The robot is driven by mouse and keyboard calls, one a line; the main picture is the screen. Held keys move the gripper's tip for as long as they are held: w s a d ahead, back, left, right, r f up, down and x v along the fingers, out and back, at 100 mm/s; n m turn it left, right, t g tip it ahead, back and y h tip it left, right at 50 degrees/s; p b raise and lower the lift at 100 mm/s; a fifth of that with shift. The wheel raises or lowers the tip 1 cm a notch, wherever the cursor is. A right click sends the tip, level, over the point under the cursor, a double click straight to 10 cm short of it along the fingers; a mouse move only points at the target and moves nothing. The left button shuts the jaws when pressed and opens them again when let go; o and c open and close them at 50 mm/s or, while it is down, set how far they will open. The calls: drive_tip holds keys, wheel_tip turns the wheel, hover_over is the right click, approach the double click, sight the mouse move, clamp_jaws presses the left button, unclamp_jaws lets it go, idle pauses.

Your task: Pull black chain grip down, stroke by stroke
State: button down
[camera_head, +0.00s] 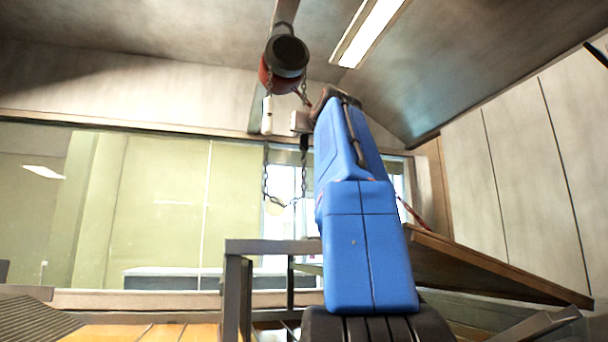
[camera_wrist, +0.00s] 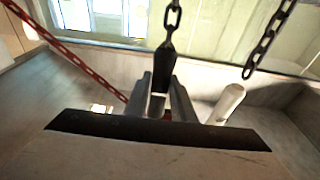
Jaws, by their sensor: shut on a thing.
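The black chain grip (camera_wrist: 162,68) stands between the two grey fingers of my gripper (camera_wrist: 161,100) in the wrist view, and my gripper is shut on it. Dark chain links (camera_wrist: 173,18) run from the end of the grip. In the head view, my gripper (camera_head: 300,122) is high up, below the hoist, and the black grip (camera_head: 304,142) shows just under it. A white grip (camera_head: 267,115) hangs to the left on the other chain strand and also shows in the wrist view (camera_wrist: 225,104). The red and black hoist (camera_head: 284,60) hangs above. Part of the black grip is hidden by the fingers.
A loop of dark chain (camera_head: 268,190) hangs below the grips. A red chain (camera_wrist: 75,58) runs slantwise in the wrist view. A tilted wooden panel (camera_head: 480,268) is at the right, and a dark metal frame (camera_head: 270,246) stands left of my blue arm.

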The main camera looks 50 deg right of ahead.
drive_tip(key=shift+f, duration=0.5)
drive_tip(key=shift+r, duration=2.4)
drive_tip(key=c, duration=1.4)
unclamp_jaws()
drive_tip(key=shift+o, duration=0.2)
drive_tip(key=v, duration=0.9)
